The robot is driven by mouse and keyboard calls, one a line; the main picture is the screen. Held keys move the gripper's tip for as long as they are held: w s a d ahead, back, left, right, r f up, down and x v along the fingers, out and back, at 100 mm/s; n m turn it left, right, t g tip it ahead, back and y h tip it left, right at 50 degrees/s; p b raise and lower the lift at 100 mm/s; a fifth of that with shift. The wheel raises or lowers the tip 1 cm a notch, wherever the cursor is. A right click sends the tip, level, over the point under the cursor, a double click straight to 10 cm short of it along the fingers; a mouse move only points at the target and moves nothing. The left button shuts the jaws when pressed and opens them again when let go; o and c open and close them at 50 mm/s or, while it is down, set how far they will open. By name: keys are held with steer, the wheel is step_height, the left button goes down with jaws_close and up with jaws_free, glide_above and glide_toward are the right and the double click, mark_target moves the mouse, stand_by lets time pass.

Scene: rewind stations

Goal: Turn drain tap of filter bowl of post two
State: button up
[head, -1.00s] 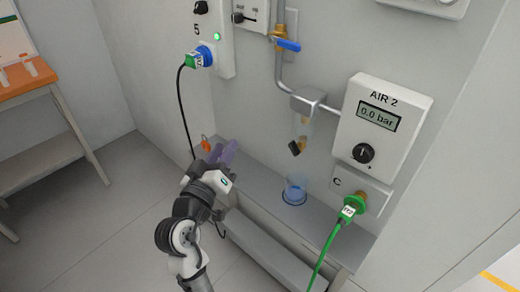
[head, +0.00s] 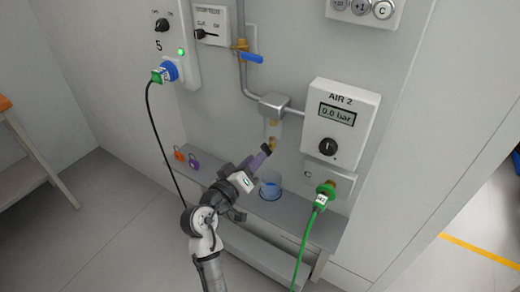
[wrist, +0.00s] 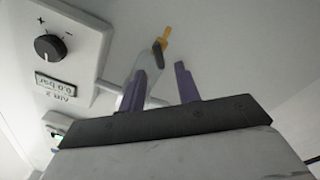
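The filter bowl (head: 273,128) hangs clear below a grey head on the pipe, left of the AIR 2 unit (head: 340,122). Its brass-coloured drain tap (head: 274,143) is at the bottom, partly hidden by my gripper in the head view. In the wrist view the bowl (wrist: 145,66) appears upside down, with the yellow tap end (wrist: 166,34) and a dark lever (wrist: 157,47). My gripper (head: 262,153) is just below and left of the tap. Its purple fingers (wrist: 160,70) are apart and empty. The lever shows between and beyond their tips; contact is not visible.
A clear blue cup (head: 270,186) stands on the ledge below the bowl. A green hose (head: 308,235) hangs at right, a black cable (head: 155,130) at left. Orange (head: 178,154) and purple (head: 194,161) padlocks are on the wall. A blue-handled valve (head: 252,58) is above.

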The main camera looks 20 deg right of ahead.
mark_target(266, 150)
steer(key=shift+p+x, duration=0.3)
steer(key=shift+x, duration=1.65)
jaws_close()
